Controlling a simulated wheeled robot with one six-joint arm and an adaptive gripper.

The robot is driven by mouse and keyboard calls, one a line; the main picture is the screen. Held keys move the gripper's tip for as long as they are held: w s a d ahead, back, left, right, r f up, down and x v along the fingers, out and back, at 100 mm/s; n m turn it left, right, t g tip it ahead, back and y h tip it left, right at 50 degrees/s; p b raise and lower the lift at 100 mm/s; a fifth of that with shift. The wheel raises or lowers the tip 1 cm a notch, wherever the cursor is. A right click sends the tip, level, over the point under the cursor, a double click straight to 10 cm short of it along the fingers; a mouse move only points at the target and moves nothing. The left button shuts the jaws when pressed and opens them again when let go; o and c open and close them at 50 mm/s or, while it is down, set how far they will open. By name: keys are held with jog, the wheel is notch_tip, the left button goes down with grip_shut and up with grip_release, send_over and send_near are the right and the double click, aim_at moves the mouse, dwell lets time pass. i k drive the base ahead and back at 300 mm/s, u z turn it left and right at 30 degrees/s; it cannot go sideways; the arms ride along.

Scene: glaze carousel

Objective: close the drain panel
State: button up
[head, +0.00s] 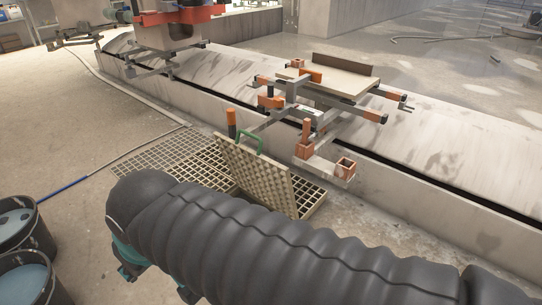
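The drain panel (254,174) is a beige grated plate standing raised and steeply tilted out of the floor, so it is open. A green handle (250,138) sits at its upper edge. Beige grating (312,197) shows at floor level to the right of the panel's foot. My black sleeved arm crosses the foreground and hides the floor in front of the panel and part of its lower edge. Teal parts of my arm show below the sleeve at the left. I cannot make out my gripper or its fingers.
Flat floor grating (165,158) lies left of the panel. An orange-topped post (231,124) stands by its upper left corner. Dark buckets (22,275) stand lower left.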

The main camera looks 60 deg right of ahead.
aim_at(250, 168)
jog(key=k, duration=0.35)
jog(key=u, duration=1)
jog(key=i, duration=0.85)
jog(key=z, duration=2.95)
jog(key=i, duration=0.5)
jog(key=z, duration=0.1)
